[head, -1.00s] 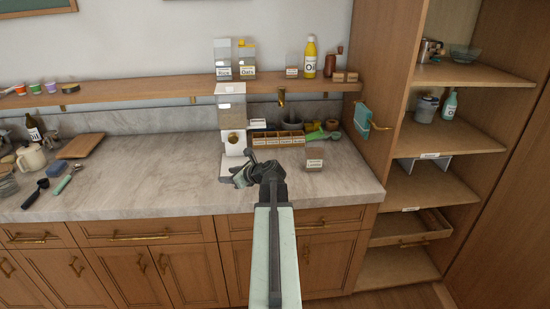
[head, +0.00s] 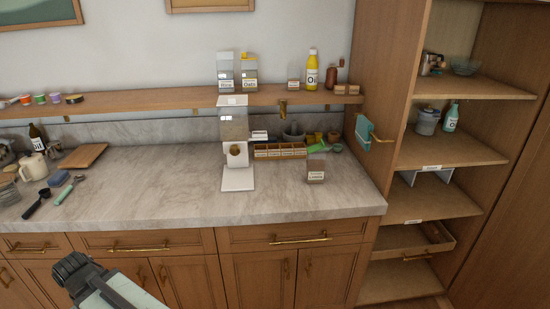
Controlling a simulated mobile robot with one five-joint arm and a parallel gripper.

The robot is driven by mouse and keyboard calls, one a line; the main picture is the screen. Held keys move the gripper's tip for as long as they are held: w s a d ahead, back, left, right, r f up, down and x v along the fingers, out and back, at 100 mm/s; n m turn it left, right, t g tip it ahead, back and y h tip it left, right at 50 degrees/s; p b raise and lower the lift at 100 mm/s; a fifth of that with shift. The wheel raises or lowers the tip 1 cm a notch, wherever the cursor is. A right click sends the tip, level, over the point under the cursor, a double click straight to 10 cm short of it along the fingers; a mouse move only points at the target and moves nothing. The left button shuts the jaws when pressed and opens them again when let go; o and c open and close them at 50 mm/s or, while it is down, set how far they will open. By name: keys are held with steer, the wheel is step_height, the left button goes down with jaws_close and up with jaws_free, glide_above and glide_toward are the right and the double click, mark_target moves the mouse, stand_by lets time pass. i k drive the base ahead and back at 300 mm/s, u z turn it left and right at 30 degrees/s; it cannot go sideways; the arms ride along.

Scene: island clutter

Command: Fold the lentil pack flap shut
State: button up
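A small pack with a grey, see-through-looking upper part and a pale label (head: 316,170) stands upright on the counter, right of the white dispenser. Its label appears to read lentils, though the print is tiny. Its top is too small for me to tell how the flap lies. My gripper (head: 72,268) is at the lower left, in front of the cabinet fronts and well apart from the pack. Its fingers are dark and bunched in this view, so I cannot tell whether they are open or shut.
A white dispenser (head: 236,150) stands left of the pack. Behind are a divided wooden box (head: 280,152) and a green scoop (head: 318,156). A wall shelf (head: 170,100) runs above the counter (head: 130,195), whose front middle is clear. A tall open cupboard (head: 425,205) stands right.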

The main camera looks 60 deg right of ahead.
mark_target(317, 147)
steer(key=u, duration=2.5)
steer(key=k, duration=0.55)
steer(key=z, duration=1.95)
